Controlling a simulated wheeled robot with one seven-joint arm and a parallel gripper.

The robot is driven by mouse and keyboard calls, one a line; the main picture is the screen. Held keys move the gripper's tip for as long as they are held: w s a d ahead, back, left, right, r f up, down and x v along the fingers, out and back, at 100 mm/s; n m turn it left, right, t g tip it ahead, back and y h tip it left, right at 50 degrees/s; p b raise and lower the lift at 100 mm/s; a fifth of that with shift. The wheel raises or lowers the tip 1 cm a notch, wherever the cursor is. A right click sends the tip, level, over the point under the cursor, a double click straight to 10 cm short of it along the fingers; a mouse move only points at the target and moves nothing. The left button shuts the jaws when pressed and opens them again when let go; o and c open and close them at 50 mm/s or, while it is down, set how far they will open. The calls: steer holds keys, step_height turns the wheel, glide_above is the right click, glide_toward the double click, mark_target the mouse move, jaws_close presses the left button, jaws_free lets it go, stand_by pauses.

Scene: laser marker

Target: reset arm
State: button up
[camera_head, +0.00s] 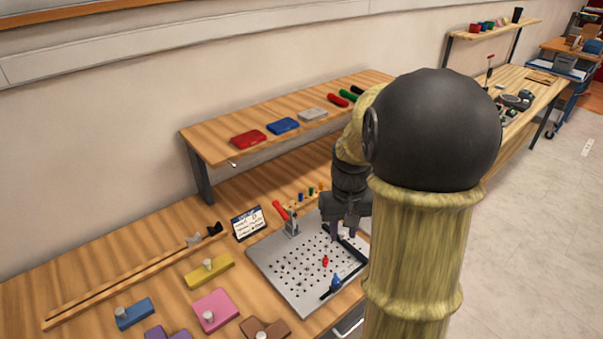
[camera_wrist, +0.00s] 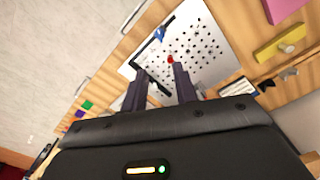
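My arm rises at the right of the head view and hides part of the bench. My gripper (camera_head: 343,235) points down above the back right part of a grey perforated plate (camera_head: 270,262). In the wrist view my gripper (camera_wrist: 160,72) shows two dark fingers spread apart with nothing held between them. The plate (camera_wrist: 205,62) lies beyond the fingertips. A small red piece (camera_head: 325,261) and a blue piece (camera_head: 336,282) are on the plate, with black bars along its right side.
A red-handled clamp (camera_head: 290,226) and a small display (camera_head: 248,223) stand behind the plate. Yellow (camera_head: 208,272), pink (camera_head: 215,310) and blue (camera_head: 134,314) knobbed blocks lie to the left. A raised shelf (camera_head: 215,150) holds several coloured items. A wooden rail (camera_head: 120,284) runs along the bench.

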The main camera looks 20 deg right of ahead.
steer(key=s+a+f+n+t, duration=0.2)
steer(key=s+a, duration=0.4)
steer(key=a, duration=0.5)
steer(key=shift+s+a+f+t, duration=0.2)
steer(key=shift+f+t, duration=0.1)
steer(key=shift+f, duration=0.3)
steer(key=shift+c, duration=0.4)
